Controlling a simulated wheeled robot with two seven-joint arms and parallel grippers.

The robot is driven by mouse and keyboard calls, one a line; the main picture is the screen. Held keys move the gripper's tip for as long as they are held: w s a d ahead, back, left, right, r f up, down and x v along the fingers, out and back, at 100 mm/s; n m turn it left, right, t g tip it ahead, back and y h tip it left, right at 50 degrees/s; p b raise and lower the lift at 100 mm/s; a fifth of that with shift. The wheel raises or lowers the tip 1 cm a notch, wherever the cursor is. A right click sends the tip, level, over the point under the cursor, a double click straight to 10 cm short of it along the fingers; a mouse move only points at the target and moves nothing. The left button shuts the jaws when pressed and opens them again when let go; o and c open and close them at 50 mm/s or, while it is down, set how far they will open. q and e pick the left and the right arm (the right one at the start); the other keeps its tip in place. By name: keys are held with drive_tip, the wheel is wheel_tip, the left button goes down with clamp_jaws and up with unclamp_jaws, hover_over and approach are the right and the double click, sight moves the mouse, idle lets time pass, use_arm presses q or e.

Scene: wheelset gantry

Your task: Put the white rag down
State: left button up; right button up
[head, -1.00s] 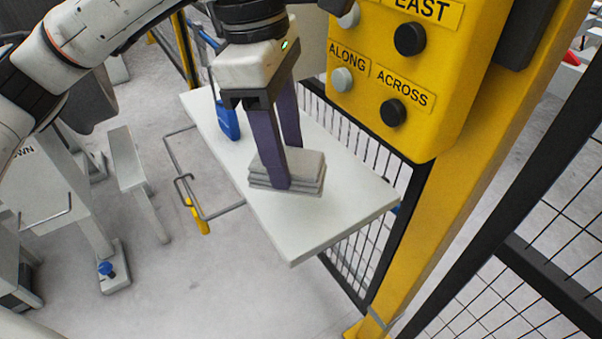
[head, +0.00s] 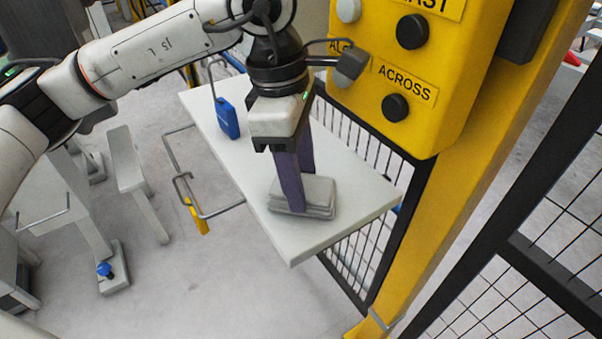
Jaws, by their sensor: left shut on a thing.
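The white rag (head: 312,197) is a folded, light grey-white stack at the right part of the white shelf (head: 275,233). My left gripper (head: 297,200) points down from above with its purple fingers shut on the rag. The rag is at or just above the shelf top; I cannot tell if it is touching. My right gripper is not in view.
A yellow control box (head: 395,70) with buttons is close to the right of my left arm. A black mesh fence (head: 372,255) runs behind the shelf. The shelf's front corner is clear.

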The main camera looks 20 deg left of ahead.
use_arm(q)
drive_tip(key=shift+f, duration=0.25)
drive_tip(key=o, duration=1)
drive_tip(key=shift+c, duration=0.2)
drive_tip(key=shift+r, duration=0.1)
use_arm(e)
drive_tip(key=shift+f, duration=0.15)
use_arm(q)
drive_tip(key=shift+r, duration=0.55)
wheel_tip(320, 180, up, 11)
drive_tip(key=a+p, duration=0.1)
drive_tip(key=p, duration=0.1)
drive_tip(key=shift+s+a, duration=0.15)
drive_tip(key=shift+a, duration=0.25)
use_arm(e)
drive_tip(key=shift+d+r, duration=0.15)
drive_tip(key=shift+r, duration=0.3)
